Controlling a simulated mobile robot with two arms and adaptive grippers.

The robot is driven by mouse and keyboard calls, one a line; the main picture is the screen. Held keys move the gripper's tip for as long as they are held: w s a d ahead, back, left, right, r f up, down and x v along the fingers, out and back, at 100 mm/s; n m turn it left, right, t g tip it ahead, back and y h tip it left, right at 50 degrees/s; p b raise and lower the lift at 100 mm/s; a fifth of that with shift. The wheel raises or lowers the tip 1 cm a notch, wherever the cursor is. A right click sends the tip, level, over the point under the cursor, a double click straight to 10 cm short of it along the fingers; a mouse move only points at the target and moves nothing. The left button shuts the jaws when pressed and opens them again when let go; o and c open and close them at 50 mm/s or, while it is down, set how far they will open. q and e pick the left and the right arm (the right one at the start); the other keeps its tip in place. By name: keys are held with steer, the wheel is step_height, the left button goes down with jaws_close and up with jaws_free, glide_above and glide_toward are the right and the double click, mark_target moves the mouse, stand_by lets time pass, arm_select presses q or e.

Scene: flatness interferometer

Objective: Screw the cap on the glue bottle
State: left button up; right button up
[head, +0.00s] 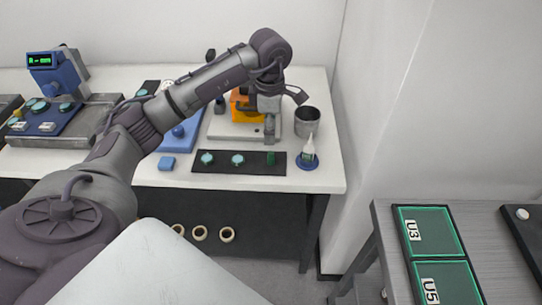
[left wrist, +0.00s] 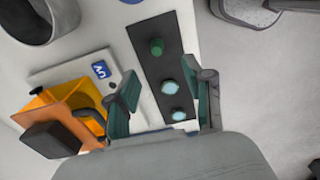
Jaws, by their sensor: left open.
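The glue bottle (head: 308,149), pale with a pointed nozzle, stands upright on a round blue base (head: 306,163) near the table's right end. A small green cylinder (head: 271,158), which looks like the cap, stands at the right end of a black strip (head: 220,168). The green cylinder also shows in the left wrist view (left wrist: 157,46), beyond my fingertips. My left gripper (head: 270,128) is above the table behind the strip, open with nothing held. Its two fingers spread apart in the left wrist view (left wrist: 167,84). My right gripper is out of view.
Two teal discs (head: 207,158) (head: 238,159) sit on the strip. A grey cup (head: 307,122) stands behind the bottle. An orange device (left wrist: 70,110) on a white base marked UV is close to my gripper.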

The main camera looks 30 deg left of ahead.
mark_target(271, 152)
arm_select(q)
steer(key=shift+f+p, duration=0.3)
steer(key=shift+f, duration=1.9)
steer(key=shift+f+p, duration=0.45)
steer(key=f, duration=0.1)
steer(key=f+p, duration=0.1)
steer(key=f, duration=0.1)
steer(key=shift+w+f, duration=0.2)
steer(key=shift+f, duration=0.45)
steer(key=c, duration=0.8)
